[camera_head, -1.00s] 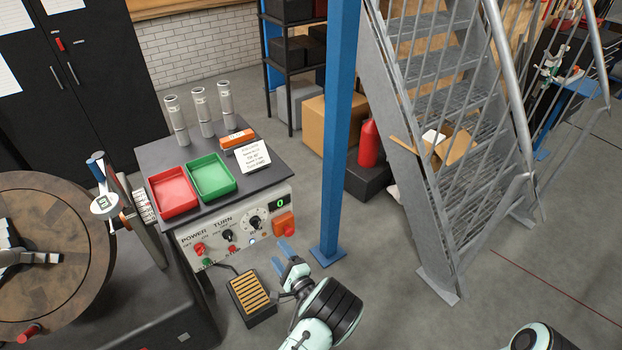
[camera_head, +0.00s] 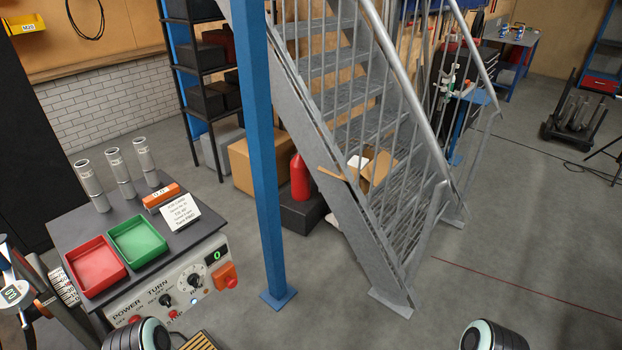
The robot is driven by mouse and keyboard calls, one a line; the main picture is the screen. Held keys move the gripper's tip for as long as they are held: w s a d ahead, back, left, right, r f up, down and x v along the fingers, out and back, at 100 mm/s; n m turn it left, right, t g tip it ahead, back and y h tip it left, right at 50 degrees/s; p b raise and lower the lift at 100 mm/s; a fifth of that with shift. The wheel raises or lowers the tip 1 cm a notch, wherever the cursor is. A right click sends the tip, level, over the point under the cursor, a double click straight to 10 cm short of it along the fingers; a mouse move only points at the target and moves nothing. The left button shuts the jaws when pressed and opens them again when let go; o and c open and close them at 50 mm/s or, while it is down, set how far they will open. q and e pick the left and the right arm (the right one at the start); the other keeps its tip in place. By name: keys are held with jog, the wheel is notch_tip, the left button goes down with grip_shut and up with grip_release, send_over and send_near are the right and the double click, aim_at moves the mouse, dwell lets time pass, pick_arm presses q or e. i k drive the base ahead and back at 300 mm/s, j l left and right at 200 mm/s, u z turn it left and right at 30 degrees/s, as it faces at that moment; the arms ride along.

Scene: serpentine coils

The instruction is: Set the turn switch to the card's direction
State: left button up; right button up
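The turn switch (camera_head: 165,299) is a small black knob under the word TURN on the front panel (camera_head: 205,283) of the control box, at the lower left. Its pointer direction is too small to tell. The white card (camera_head: 180,217) stands tilted on top of the box, right of the green tray. Its printed lines are too small to read with certainty. Rounded ends of my arms show at the bottom edge, one just below the panel and one right of centre. Neither gripper's fingers are in view.
A red tray (camera_head: 96,267), a green tray (camera_head: 138,242), an orange block (camera_head: 161,197) and grey cylinders (camera_head: 118,178) are on the box. A blue post (camera_head: 264,150) stands to the right, before metal stairs (camera_head: 350,170).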

aim_at(165, 299)
jog(key=k+u, duration=0.2)
jog(key=u, duration=0.95)
